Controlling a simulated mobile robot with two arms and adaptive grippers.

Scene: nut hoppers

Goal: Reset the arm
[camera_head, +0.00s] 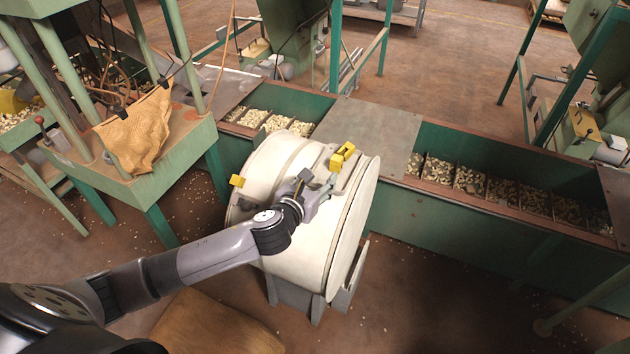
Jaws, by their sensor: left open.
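My left arm comes in from the lower left and reaches over a large white drum (285,232). My left gripper (318,186) is over the upper side of the drum, close to a light metal bar and a yellow latch (342,157). Its fingers are open and I see nothing between them. Whether it touches the drum cannot be told. My right gripper is not in view.
A long green trough (480,235) with compartments of nuts runs behind the drum, partly covered by a metal plate (372,132). A green machine table (175,160) with a brown cloth (138,130) stands at left. Brown floor (420,310) lies open at lower right.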

